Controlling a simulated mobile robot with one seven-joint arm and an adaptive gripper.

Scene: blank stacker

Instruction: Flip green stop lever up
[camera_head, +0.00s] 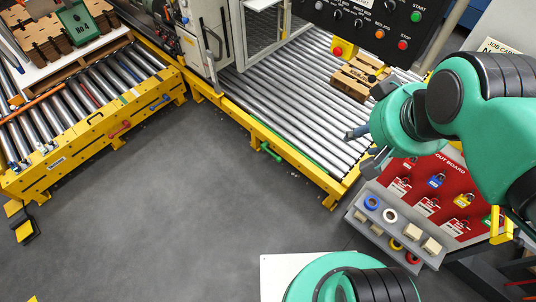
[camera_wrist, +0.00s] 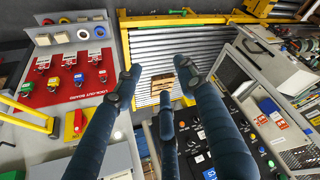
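The green stop lever (camera_head: 270,152) is on the near yellow side rail of the middle roller conveyor, sticking out low over the floor side. In the wrist view a small green handle (camera_wrist: 177,12) shows near the top edge by the yellow rail. My gripper (camera_head: 361,150) is to the right of the lever, above the conveyor's right end, clearly apart from it. In the wrist view my gripper (camera_wrist: 160,76) has its dark blue fingers spread, with nothing held between them. The lever's exact tilt is hard to tell.
The roller conveyor (camera_head: 300,92) carries a small stack of wooden blanks (camera_head: 352,80). A red lockout board (camera_head: 425,195) stands at right below my arm. A control panel (camera_head: 375,25) is at the top. The left conveyor has red (camera_head: 119,129) and blue (camera_head: 158,102) levers. Grey floor is clear.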

